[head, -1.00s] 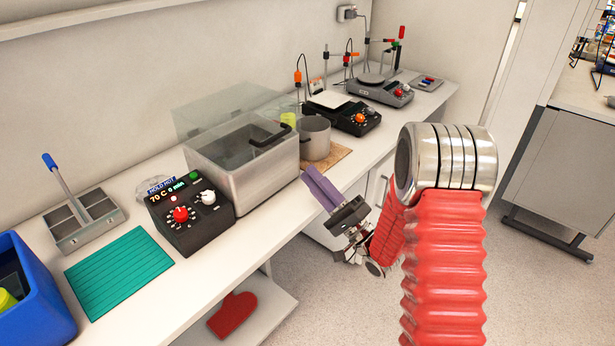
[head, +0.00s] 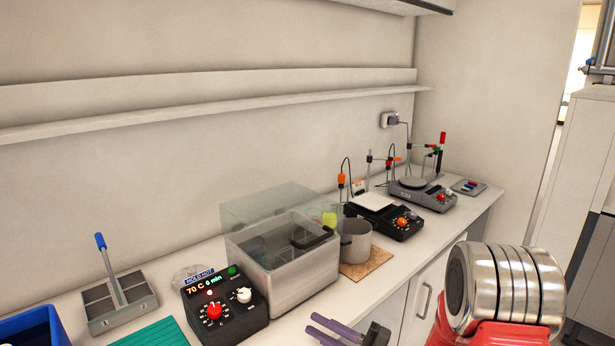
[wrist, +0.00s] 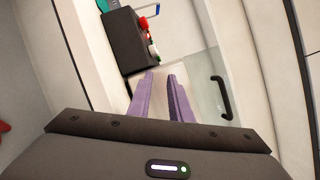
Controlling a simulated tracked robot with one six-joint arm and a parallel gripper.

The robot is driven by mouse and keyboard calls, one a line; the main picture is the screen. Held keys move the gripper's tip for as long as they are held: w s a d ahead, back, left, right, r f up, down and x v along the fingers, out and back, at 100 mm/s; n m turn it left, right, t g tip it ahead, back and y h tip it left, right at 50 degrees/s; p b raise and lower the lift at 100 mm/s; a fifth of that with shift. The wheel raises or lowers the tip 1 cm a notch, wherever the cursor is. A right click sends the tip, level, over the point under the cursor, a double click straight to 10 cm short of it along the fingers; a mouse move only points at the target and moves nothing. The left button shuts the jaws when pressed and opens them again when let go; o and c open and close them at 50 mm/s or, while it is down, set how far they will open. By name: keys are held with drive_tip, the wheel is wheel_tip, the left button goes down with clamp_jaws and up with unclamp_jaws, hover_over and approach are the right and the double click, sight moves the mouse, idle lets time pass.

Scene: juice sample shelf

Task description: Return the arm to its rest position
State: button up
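My gripper (head: 314,324) is at the bottom of the head view, in front of the bench's front edge and below the steel water bath. Its two purple fingers are apart, with nothing between them. In the wrist view, my gripper (wrist: 160,76) shows a narrow clear gap between its fingers. My red-sleeved arm with its bright metal joint fills the lower right of the head view. The rest of the arm is cut off by the picture's edge.
The water bath (head: 290,277) with a clear lid stands on the bench beside a black control box (head: 238,312). A rack (head: 118,312) stands left. A long wall shelf (head: 200,113) is empty.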

drive_tip(key=s+f+n+g+h, duration=0.2)
drive_tip(key=s+n+g+h, duration=0.15)
drive_tip(key=s+g, duration=0.45)
drive_tip(key=s+f+n+g+h, duration=0.2)
drive_tip(key=s+g+h, duration=0.25)
drive_tip(key=s, duration=0.75)
drive_tip(key=s+d+r+n+t+h, duration=0.3)
drive_tip(key=d+r+t+h, duration=0.1)
drive_tip(key=d+h, duration=0.4)
drive_tip(key=s+d+r+n+t+h, duration=0.1)
drive_tip(key=d+r+t, duration=0.3)
drive_tip(key=r, duration=0.6)
drive_tip(key=shift+s+d+r+n+t+h, duration=0.15)
drive_tip(key=shift+s+r+n+t+h, duration=0.1)
drive_tip(key=shift+r+n+t+h, duration=0.25)
drive_tip(key=shift+o, duration=0.4)
drive_tip(key=shift+f, duration=0.1)
